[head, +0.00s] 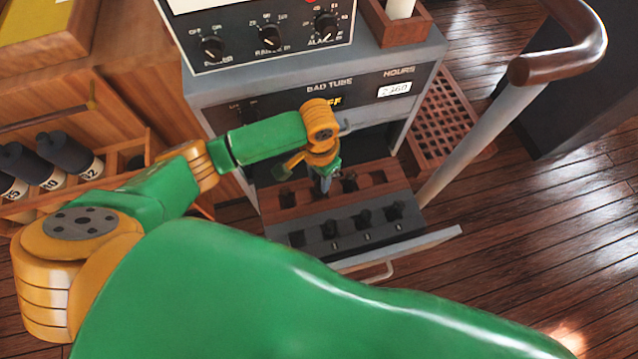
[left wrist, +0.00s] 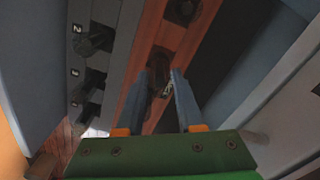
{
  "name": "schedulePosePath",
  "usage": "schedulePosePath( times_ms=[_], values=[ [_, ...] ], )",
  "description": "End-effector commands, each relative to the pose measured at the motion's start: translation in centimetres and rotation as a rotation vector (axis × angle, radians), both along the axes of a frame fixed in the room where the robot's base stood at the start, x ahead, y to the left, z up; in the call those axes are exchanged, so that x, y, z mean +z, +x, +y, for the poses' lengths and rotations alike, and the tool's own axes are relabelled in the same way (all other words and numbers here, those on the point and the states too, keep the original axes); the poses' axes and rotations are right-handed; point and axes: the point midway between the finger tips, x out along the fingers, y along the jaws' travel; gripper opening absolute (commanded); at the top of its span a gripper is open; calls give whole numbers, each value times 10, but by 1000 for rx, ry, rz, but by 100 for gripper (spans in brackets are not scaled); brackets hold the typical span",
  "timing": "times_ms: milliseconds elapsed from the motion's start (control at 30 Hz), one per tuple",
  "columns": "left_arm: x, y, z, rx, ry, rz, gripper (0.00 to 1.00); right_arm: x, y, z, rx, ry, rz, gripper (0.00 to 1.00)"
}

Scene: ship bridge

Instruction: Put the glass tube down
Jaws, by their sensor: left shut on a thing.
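My left gripper (head: 325,182) points down over the wooden strip (head: 290,211) with dark square sockets, in the open front of the grey cabinet. In the left wrist view its two blue-grey fingers (left wrist: 162,92) are closed in on a small glinting piece, the glass tube (left wrist: 167,91). The tube is mostly hidden by the fingers and by the dark behind it. It is at or just over a socket in the strip (left wrist: 152,128); I cannot tell whether it is seated. My right gripper is in neither view.
A dark panel with numbered knobs (head: 365,218) lies in front of the strip, behind the drawer's grey front edge (head: 440,238). A wooden rack with labelled black cylinders (head: 66,154) stands left. A handrail post (head: 480,145) stands right. A red-brown grid (head: 440,125) lies beside the cabinet.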

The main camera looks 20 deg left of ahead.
Motion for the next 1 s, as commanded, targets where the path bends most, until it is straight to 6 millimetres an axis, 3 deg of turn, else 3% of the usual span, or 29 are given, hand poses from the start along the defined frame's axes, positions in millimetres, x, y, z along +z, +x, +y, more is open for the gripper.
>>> schedulePosePath(
  times_ms=[100,167,467,500,600,867,1000],
  values=[
    [-25,1,0,1,1,4,0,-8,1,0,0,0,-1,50],
    [-31,1,0,0,1,3,0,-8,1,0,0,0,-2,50],
    [-33,1,1,0,1,0,0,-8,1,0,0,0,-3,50],
    [-34,1,1,0,1,0,39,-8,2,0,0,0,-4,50],
    [-34,1,1,0,1,0,66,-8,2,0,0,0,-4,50],
    [-33,1,1,1,1,0,66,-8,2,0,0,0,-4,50],
    [-17,2,0,1,0,-1,66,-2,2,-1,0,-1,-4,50]
  ],
)
